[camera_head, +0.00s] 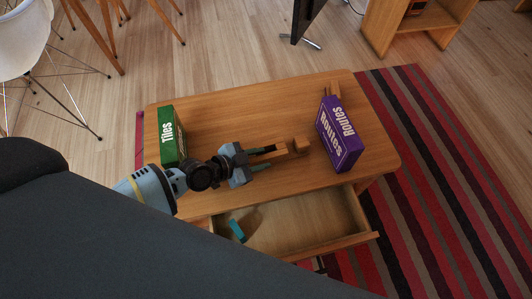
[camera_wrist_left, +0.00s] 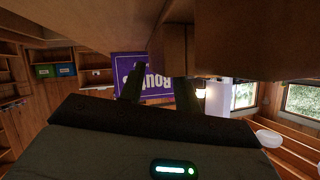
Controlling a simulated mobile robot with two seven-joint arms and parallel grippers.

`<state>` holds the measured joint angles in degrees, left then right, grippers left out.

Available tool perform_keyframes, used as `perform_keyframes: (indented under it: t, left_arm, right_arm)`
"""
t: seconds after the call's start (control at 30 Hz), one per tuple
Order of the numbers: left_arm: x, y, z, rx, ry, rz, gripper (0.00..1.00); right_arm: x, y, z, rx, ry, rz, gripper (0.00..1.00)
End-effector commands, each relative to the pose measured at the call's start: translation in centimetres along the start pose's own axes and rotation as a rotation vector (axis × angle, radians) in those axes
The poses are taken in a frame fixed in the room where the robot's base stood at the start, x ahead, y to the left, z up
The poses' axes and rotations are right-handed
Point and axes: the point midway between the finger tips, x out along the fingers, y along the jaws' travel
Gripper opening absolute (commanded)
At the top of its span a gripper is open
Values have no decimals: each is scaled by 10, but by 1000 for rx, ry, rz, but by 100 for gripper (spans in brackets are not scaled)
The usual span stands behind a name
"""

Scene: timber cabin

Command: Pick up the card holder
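A light wooden piece, which looks like the card holder (camera_head: 301,145), lies on the coffee table between the two game boxes; its exact shape is hard to make out. Wood also fills the space just beyond the fingertips in the left wrist view (camera_wrist_left: 172,48). My left gripper (camera_head: 268,157) reaches in low over the table from the left, pointing at this wooden piece. Its two dark fingers (camera_wrist_left: 158,88) stand apart, and I see no clear grip on the wood. My right gripper is not seen.
A purple Routes box (camera_head: 340,135) stands right of the wooden piece, with more wood behind it. A green Tiles box (camera_head: 172,137) stands at the left. The table's front drawer (camera_head: 300,222) is open, with a small teal object (camera_head: 237,230) inside.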

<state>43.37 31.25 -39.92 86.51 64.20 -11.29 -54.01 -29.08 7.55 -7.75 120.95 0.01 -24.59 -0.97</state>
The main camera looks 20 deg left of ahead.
Motion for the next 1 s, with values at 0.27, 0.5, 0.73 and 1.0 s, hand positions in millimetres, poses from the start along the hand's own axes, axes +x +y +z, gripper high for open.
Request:
perform_keyframes:
  t: [0.27,0.5,0.73,1.0]
  left_arm:
    - [14,0,1,2,-1,0,33]
    - [14,0,1,2,-1,0,17]
    - [13,0,1,1,-2,1,0]
    - [13,1,2,1,-4,2,0]
  right_arm:
    - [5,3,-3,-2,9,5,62]
    - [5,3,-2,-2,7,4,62]
    - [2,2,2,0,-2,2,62]
    - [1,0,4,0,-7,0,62]
